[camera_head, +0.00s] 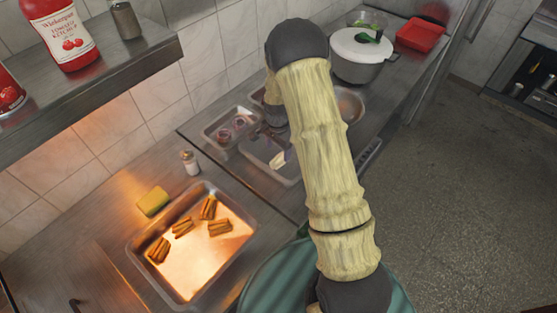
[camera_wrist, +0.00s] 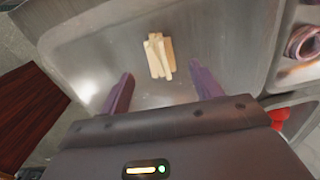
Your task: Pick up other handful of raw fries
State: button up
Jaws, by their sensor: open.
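A handful of pale raw fries (camera_wrist: 158,56) lies in a grey metal pan in the wrist view. The same raw fries (camera_head: 278,160) show small in the head view, beside my arm. My gripper (camera_wrist: 160,88) is open and empty, with its two fingers pointing toward the pan (camera_wrist: 105,47). The fries lie just beyond the fingertips, roughly centred between them and apart from both. In the head view my arm covers part of the pan, and my fingertips are hard to make out there.
A lit tray (camera_head: 205,271) holds several browned fry bundles at the lower left. A pan with onion rings (camera_head: 233,129) adjoins the raw-fries pan. A salt shaker (camera_head: 190,162), yellow sponge (camera_head: 153,201), lidded white pot (camera_head: 362,57) and red tray (camera_head: 421,36) stand on the counter. A shelf with ketchup (camera_head: 62,32) overhangs the left.

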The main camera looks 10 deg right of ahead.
aim_at(278, 158)
jog(key=shift+w+d+f+p, duration=0.1)
jog(key=shift+f+p, duration=1.25)
jog(key=shift+f, duration=1.2)
jog(key=c, duration=1)
